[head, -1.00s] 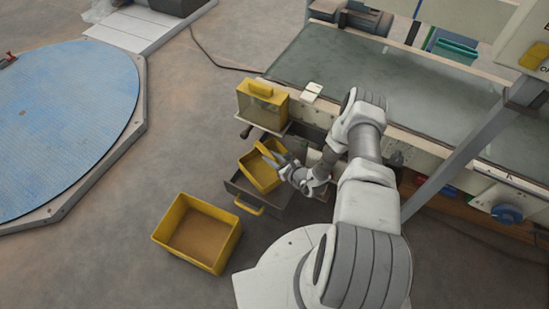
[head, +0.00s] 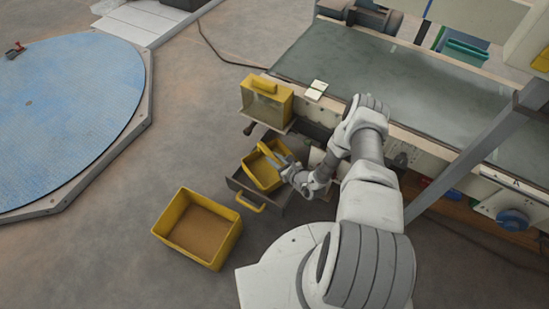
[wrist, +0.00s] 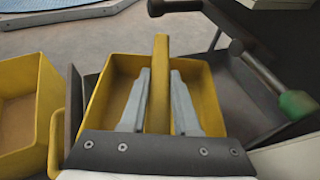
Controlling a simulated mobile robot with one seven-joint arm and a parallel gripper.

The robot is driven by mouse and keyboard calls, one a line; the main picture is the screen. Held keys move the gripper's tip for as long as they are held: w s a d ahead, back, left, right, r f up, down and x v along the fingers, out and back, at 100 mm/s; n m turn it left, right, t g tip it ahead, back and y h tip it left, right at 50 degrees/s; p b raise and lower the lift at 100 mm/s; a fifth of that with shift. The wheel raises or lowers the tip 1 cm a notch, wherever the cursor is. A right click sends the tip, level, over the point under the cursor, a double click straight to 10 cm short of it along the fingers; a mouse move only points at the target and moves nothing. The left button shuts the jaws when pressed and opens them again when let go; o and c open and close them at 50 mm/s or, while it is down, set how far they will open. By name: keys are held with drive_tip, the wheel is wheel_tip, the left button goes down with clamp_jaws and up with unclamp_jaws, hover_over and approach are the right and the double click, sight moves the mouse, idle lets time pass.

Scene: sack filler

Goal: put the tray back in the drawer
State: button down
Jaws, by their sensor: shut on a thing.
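The tray (head: 256,172) is a yellow open box with a raised bar handle across its middle. In the wrist view the tray (wrist: 205,85) looks empty. My gripper (head: 283,162) is shut on the bar, with one finger on each side of it in the wrist view (wrist: 160,72). The drawer (head: 241,187) is grey, pulled out from under the machine, with a yellow handle on its front. The tray is over or within the drawer opening, slightly tilted in the head view. I cannot tell whether it touches the drawer's floor. Dark drawer walls (wrist: 74,100) flank it.
A yellow bin (head: 226,246) with brown contents stands on the floor in front of the drawer. A yellow box with a clear front (head: 266,105) stands above the drawer. A green-tipped lever (wrist: 297,104) is close on the right.

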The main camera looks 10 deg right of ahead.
drive_tip(key=c, duration=0.6)
unclamp_jaws()
drive_tip(key=shift+c, duration=0.2)
drive_tip(key=shift+r, duration=0.1)
